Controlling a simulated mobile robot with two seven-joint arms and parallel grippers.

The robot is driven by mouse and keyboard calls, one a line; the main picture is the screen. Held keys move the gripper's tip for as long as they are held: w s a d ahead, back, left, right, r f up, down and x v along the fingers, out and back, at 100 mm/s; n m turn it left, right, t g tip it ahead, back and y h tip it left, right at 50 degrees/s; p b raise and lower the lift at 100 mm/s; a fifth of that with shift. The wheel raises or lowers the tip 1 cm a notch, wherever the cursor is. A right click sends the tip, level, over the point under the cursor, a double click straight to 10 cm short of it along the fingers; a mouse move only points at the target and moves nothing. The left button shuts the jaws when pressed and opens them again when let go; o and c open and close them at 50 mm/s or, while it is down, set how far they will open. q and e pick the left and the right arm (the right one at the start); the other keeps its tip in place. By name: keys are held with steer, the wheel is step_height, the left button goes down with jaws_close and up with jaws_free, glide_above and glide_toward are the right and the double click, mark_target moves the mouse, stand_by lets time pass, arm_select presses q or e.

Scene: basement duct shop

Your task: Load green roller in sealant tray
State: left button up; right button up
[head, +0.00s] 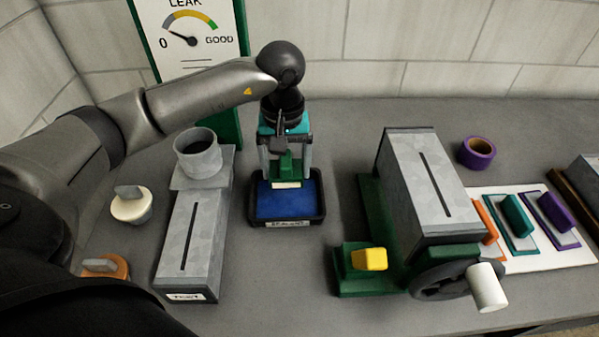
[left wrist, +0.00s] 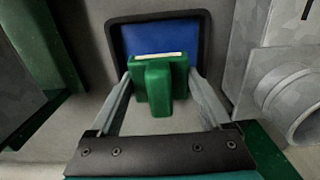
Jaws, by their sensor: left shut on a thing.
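The green roller (head: 287,168) is a green block with a handle and a pale strip along its lower edge. My left gripper (head: 286,164) is shut on it and holds it over the back part of the sealant tray. The sealant tray (head: 316,211) is a black tray with a blue inside and a label on its front. In the left wrist view the green roller (left wrist: 158,86) sits between the two fingers of my left gripper (left wrist: 160,84), with the tray (left wrist: 205,20) beyond it. I cannot tell whether the roller touches the blue surface. My right gripper is not in view.
A grey slotted duct (head: 207,226) with a round collar stands left of the tray. A slotted box with a crank (head: 430,190) stands to the right. A white mat (head: 540,258) holds coloured blocks, near purple tape (head: 477,152). Cream (head: 131,207) and orange (head: 106,267) knobs lie left.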

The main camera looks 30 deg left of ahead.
mark_target(287, 200)
arm_select(q)
steer(key=shift+f+b, duration=1.5)
steer(key=shift+f, duration=1.35)
steer(key=shift+s+f+b, duration=0.15)
steer(key=shift+f+b, duration=0.45)
steer(key=shift+b, duration=0.15)
stand_by(0.3)
steer(key=shift+r+p, duration=2.15)
steer(key=shift+r, duration=1.45)
